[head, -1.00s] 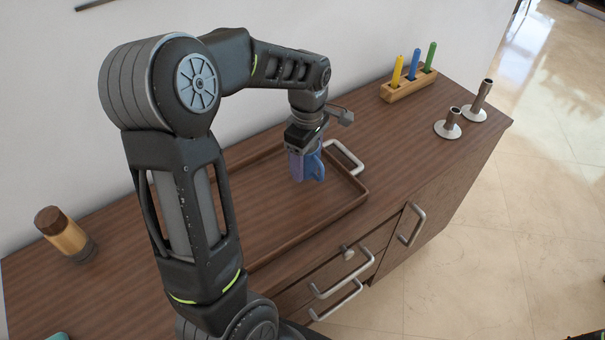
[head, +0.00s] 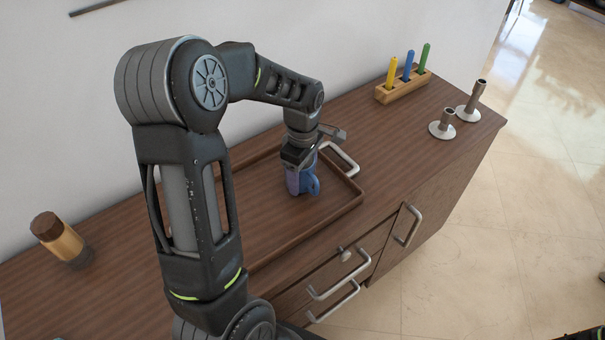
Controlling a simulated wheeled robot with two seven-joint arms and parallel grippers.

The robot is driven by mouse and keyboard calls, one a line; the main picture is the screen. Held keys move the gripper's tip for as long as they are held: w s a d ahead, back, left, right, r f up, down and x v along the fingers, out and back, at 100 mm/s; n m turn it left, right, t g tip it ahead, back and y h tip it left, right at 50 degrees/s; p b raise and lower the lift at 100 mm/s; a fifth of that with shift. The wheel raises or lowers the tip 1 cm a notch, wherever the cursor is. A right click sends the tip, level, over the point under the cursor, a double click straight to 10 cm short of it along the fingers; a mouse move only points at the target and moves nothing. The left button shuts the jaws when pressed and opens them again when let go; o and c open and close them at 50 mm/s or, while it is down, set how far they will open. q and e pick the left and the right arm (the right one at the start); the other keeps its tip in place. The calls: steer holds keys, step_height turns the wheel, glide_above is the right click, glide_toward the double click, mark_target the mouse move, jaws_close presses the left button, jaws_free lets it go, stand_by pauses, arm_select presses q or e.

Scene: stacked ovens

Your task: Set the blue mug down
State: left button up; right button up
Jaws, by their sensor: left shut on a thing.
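The blue mug (head: 303,181) is upright at the right end of the brown wooden tray (head: 318,225), with its handle facing right. My left gripper (head: 298,164) comes down on it from above and is shut on it. The gripper hides the mug's rim. The mug's base is at or very near the tray floor; I cannot tell if it touches. My right gripper is not in view.
The tray has a metal handle (head: 340,158) at its right end. A pen block (head: 403,87) and two metal holders (head: 442,125) stand at the back right. A wooden-capped jar (head: 62,240) stands at the left. Drawer handles (head: 335,281) stick out in front.

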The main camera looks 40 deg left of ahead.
arm_select(q)
steer(key=shift+f, duration=0.2)
steer(key=o, duration=1.7)
steer(key=shift+r, duration=0.1)
step_height(320, 180, up, 12)
steer(key=shift+r, duration=0.15)
